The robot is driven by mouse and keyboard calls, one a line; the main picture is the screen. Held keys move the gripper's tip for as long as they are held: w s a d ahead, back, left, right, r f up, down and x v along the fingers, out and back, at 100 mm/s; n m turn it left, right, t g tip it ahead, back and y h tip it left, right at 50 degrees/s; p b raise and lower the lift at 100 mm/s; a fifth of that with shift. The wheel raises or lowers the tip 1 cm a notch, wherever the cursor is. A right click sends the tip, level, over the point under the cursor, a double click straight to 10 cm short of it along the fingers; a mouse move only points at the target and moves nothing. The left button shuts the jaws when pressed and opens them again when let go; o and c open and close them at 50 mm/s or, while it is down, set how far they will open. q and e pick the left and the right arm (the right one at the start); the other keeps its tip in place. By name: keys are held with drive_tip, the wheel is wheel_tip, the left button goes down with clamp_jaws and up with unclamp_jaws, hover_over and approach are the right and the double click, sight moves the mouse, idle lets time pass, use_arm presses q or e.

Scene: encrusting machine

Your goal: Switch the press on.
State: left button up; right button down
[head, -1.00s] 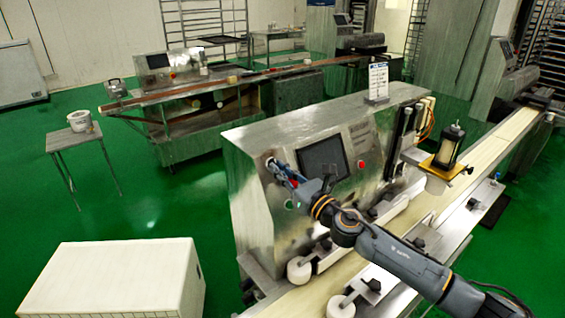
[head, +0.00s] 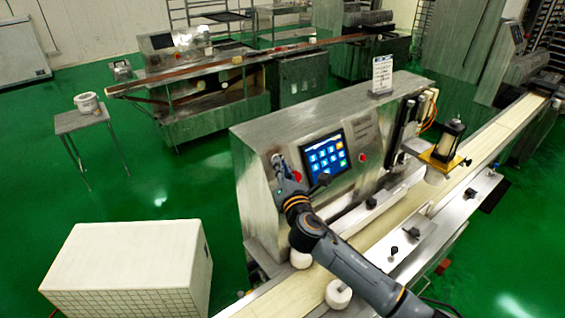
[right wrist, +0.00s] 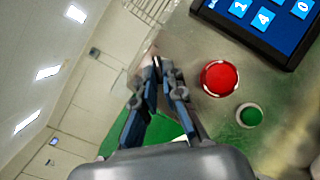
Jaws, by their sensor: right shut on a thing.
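The press (head: 262,200) is a steel machine with a sloped front panel. Its screen (head: 325,156) is lit blue with a grid of icons; a corner of it shows in the right wrist view (right wrist: 272,18). My right gripper (head: 279,162) is at the panel's upper left, left of the screen. In the right wrist view its fingers (right wrist: 159,68) are closed together at the panel's edge, on what seems to be a switch knob, mostly hidden by the fingertips. A red button (right wrist: 219,78) and a green button (right wrist: 249,116) sit right of the fingers. My left gripper is out of view.
Another red button (head: 362,157) is right of the screen. A conveyor belt (head: 480,155) runs along the press's front, with a hopper (head: 447,144) above it. A white box (head: 130,262) stands front left. Green floor lies free between the box and the small table (head: 82,120).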

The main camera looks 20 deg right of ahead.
drive_tip(key=shift+r+m+h, duration=0.1)
drive_tip(key=shift+m+h, duration=0.2)
drive_tip(key=shift+m, duration=0.2)
drive_tip(key=c, duration=1.4)
unclamp_jaws()
drive_tip(key=shift+c, duration=0.2)
drive_tip(key=s+a, duration=0.1)
drive_tip(key=s, duration=1.1)
